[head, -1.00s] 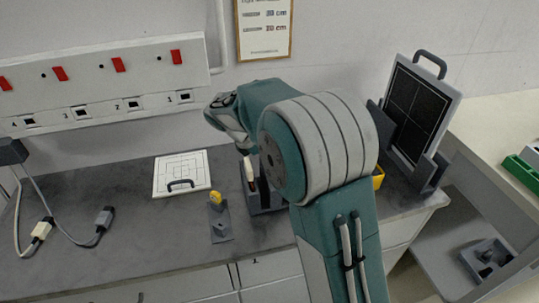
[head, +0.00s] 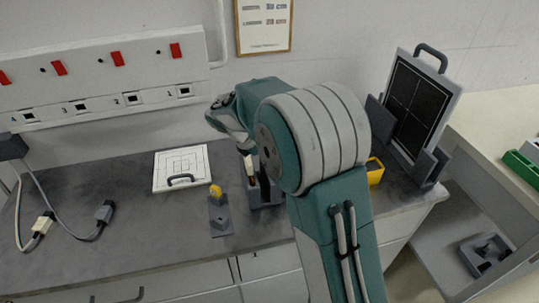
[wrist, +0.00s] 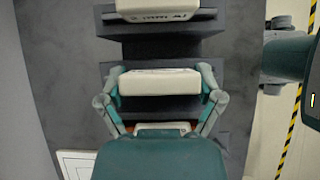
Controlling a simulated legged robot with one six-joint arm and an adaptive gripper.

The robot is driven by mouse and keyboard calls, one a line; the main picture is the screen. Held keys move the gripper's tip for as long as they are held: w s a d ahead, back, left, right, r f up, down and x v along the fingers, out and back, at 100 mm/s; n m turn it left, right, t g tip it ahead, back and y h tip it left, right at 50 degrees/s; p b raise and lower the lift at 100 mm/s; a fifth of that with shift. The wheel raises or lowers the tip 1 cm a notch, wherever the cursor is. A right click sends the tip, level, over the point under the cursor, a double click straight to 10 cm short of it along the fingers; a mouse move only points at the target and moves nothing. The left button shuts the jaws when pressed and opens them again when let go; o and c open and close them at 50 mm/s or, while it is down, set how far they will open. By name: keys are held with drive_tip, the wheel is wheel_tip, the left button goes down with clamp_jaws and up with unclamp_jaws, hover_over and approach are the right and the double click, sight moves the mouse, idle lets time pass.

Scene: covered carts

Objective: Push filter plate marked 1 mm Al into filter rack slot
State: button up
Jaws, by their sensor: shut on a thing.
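My gripper (wrist: 160,84) is shut on a white filter plate end (wrist: 160,83), with one finger at each side of it. This plate sits over the dark grey filter rack (wrist: 125,70); its marking is too hidden to read, and how deep it sits cannot be told. Another white plate (wrist: 157,10) stands at the rack's far end, with lettering ending in "mm Al"; its number is unclear. A further white piece with an orange-red edge is mostly hidden behind my gripper. In the head view the rack (head: 266,195) is partly hidden by my arm.
A grey stand with a yellow top (head: 217,208) is just left of the rack. A white square panel (head: 181,168) lies farther left. A yellow container (head: 375,172) and a black-faced panel in a holder (head: 415,105) are to the right. Cables lie on the left bench.

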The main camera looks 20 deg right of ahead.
drive_tip(key=shift+f, duration=0.4)
drive_tip(key=o, duration=1)
drive_tip(key=v, duration=1.2)
